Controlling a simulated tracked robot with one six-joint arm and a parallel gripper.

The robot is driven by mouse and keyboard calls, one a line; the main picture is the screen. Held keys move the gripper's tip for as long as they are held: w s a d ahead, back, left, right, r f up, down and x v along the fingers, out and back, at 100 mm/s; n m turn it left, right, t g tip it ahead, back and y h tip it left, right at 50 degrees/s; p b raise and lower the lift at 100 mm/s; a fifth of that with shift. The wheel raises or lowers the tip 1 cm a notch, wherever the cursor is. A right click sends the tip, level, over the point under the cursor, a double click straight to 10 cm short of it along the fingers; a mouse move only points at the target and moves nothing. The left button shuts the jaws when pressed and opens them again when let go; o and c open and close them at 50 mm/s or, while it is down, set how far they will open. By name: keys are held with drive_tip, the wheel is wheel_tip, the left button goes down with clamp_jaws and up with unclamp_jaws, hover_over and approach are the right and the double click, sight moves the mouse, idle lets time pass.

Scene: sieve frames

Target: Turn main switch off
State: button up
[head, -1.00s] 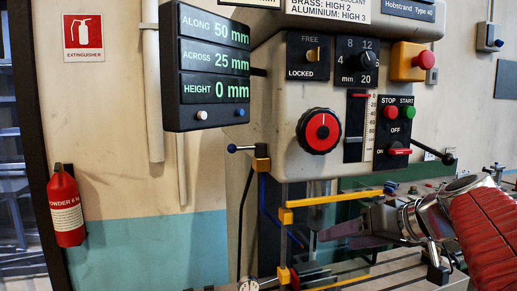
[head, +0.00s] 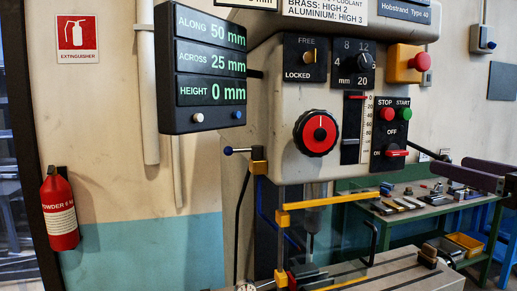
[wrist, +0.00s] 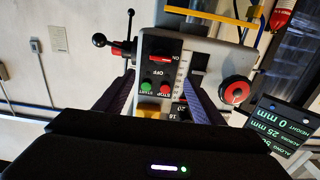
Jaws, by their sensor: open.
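The main switch (head: 397,153) is a red handle at the bottom of the black panel with STOP and START buttons. The handle lies level, beside the ON label; the OFF label (head: 392,132) is above it. In the wrist view the picture is upside down, and the switch (wrist: 160,58) shows beyond and between the fingertips. My gripper (wrist: 160,75) is open and empty, its two dark fingers pointing at the panel. In the head view my gripper (head: 446,168) enters from the right edge, to the right of the switch and apart from it.
The red STOP button (head: 387,114) and green START button (head: 404,114) sit above the switch. A black ball-ended lever (wrist: 101,40) sticks out beside the panel. A red dial (head: 316,132) is to the left. A green bench (head: 405,217) stands behind.

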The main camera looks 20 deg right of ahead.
sight(400, 153)
drive_tip(key=shift+w, duration=0.2)
drive_tip(key=shift+w+a, duration=0.2)
drive_tip(key=shift+w, duration=6.55)
drive_tip(key=shift+c, duration=0.3)
drive_tip(key=c, duration=0.9)
drive_tip(key=shift+a, duration=0.35)
drive_tip(key=shift+c, duration=0.3)
drive_tip(key=shift+d, duration=0.2)
